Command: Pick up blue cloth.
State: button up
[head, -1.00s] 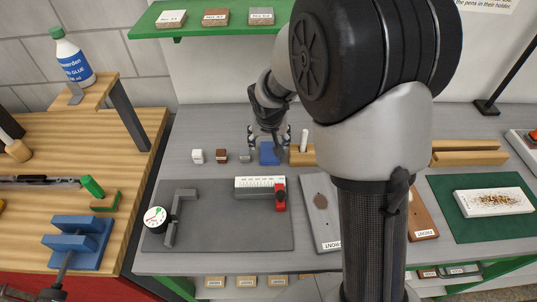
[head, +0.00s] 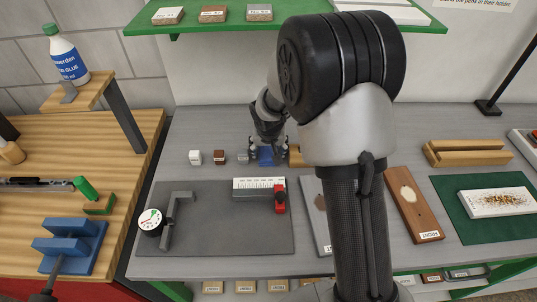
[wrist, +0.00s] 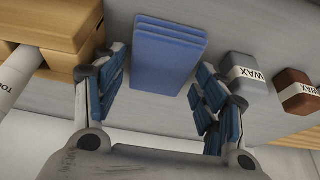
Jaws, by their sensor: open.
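The blue cloth (head: 265,159) is a folded stack on the grey bench near the back wall, partly hidden by my gripper in the head view. In the wrist view, the blue cloth (wrist: 168,52) shows as several flat layers lying between my fingers. My gripper (head: 267,147) is close over the cloth. In the wrist view, my gripper (wrist: 160,70) is open, with one blue-padded finger on each side of the cloth and a gap visible on both sides. I cannot tell its exact height above the bench.
A wooden block holder (wrist: 50,45) stands close beside one finger in the wrist view. A green shelf (head: 235,24) hangs above.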

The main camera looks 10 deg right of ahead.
jog(key=shift+f+b, duration=0.25)
jog(key=shift+b, duration=0.1)
jog(key=shift+c, duration=0.4)
jog(key=shift+s, duration=0.1)
jog(key=c, duration=0.7)
